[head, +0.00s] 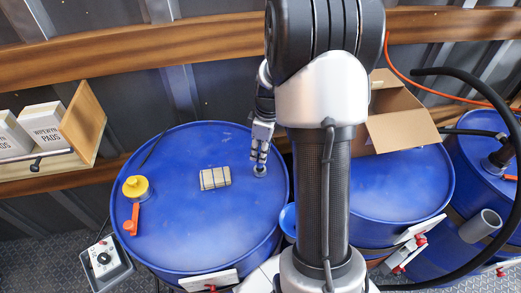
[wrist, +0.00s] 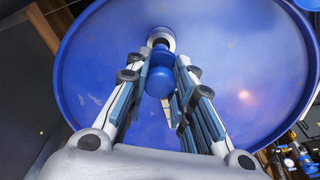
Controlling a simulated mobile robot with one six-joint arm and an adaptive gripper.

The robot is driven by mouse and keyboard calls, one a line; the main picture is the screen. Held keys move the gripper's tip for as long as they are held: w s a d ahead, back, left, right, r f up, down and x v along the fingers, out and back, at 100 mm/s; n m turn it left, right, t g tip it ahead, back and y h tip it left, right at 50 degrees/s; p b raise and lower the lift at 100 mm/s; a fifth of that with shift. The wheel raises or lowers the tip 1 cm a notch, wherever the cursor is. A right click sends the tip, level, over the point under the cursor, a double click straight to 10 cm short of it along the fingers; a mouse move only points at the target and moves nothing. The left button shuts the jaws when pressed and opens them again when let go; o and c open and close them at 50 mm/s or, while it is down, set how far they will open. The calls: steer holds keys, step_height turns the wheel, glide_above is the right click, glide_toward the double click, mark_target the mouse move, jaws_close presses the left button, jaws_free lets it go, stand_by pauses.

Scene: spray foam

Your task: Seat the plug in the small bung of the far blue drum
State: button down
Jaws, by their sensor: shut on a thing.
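The blue drum (head: 215,245) under my gripper stands at the left in the head view, and its lid (wrist: 250,50) fills most of the wrist view. My gripper (head: 259,157) points down at the right part of this lid. In the wrist view my gripper (wrist: 159,72) has its fingers on both sides of a blue plug (wrist: 160,82) and is shut on it. The plug's far end lines up with the pale ring of the small bung (wrist: 161,33). Whether the plug's end is inside the ring or just above it, I cannot tell. In the head view the fingers mostly hide the plug.
A yellow cap (head: 135,187), an orange-handled tool (head: 131,222) and a beige bundle (head: 215,178) are on the same lid. A second blue drum (head: 400,190) with an open cardboard box (head: 400,125) stands to the right. A black hose (head: 480,85) curves at the far right.

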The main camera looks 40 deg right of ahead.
mark_target(261, 166)
steer(key=shift+f+b, duration=2.05)
steer(key=shift+f, duration=0.75)
steer(key=c, duration=1.3)
jaws_free()
steer(key=shift+r, duration=0.15)
steer(key=r, duration=0.8)
steer(key=s+r, duration=0.1)
steer(key=r, duration=0.2)
steer(key=shift+d+r, duration=0.4)
